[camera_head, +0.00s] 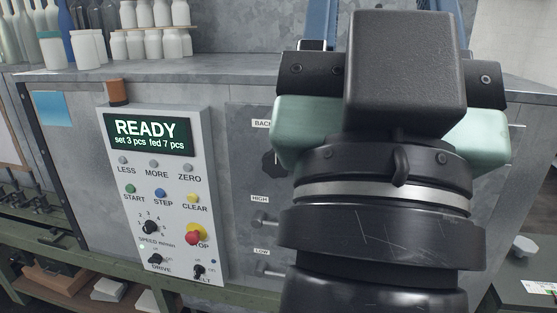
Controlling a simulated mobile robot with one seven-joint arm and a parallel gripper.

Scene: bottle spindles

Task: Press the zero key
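The zero key (186,168) is a small grey round button on the light control panel (216,200), at the right end of a row with the less key (123,160) and the more key (154,164). Its label "ZERO" sits just below it. The display (146,134) above reads "READY", "set 3 pcs fed 7 pcs". My wrist and gripper body fill the right half of the view, to the right of the panel and apart from it in the picture. My gripper's fingers are hidden behind its own body.
Below the row are a green start key (130,189), a blue step key (160,193), a yellow clear key (193,198) and a red stop button (195,235). Knobs sit lower. An orange-brown cylinder (117,92) stands above the panel. White bottles (172,42) stand on top.

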